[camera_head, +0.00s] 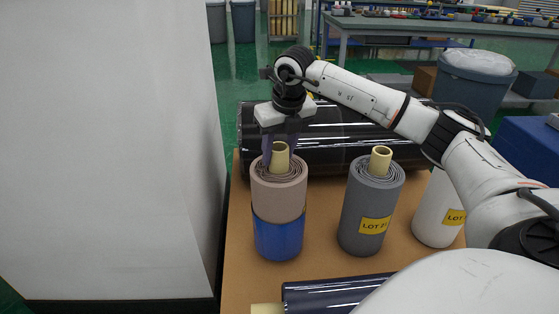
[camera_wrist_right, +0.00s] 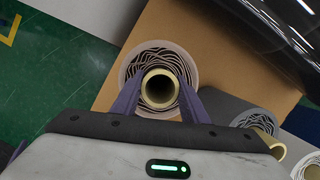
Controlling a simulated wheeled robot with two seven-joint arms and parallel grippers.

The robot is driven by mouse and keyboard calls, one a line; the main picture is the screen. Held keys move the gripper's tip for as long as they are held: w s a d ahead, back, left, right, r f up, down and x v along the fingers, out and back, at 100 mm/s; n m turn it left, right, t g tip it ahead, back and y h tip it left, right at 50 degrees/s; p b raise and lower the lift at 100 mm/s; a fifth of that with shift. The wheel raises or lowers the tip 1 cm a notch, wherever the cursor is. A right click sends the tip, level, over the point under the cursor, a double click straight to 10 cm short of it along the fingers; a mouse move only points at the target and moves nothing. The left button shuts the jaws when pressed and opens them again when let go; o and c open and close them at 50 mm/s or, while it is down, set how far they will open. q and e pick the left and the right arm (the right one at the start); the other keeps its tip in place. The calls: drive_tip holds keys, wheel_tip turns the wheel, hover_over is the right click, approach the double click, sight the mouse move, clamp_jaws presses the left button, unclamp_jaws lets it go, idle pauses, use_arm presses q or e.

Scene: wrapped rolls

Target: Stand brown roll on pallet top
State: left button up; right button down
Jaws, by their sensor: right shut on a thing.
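The brown roll (camera_head: 279,190) is upright, with a blue band around its lower half and a pale core tube rising from its top. It is over the left part of the brown pallet top (camera_head: 325,247); I cannot tell whether its base touches. My right gripper (camera_head: 280,146) comes down from above and is shut on the core tube. In the right wrist view, the purple fingers of the gripper (camera_wrist_right: 160,96) flank the core, and the brown roll's spiral end (camera_wrist_right: 160,56) surrounds it. My left gripper is not in view.
A grey roll (camera_head: 371,205) and a white roll (camera_head: 434,209) stand to the right. A large dark wrapped roll (camera_head: 335,132) lies behind, and another dark roll (camera_head: 330,292) lies in front. A pale wall-like block (camera_head: 110,150) borders the left.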

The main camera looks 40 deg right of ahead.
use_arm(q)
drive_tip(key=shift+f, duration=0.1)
use_arm(e)
drive_tip(key=shift+f, duration=1.15)
drive_tip(key=shift+f, duration=0.15)
drive_tip(key=c, duration=1)
unclamp_jaws()
drive_tip(key=shift+c, duration=0.2)
use_arm(q)
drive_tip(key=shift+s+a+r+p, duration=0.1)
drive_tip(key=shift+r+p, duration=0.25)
drive_tip(key=shift+p, duration=0.5)
use_arm(e)
drive_tip(key=v, duration=1.2)
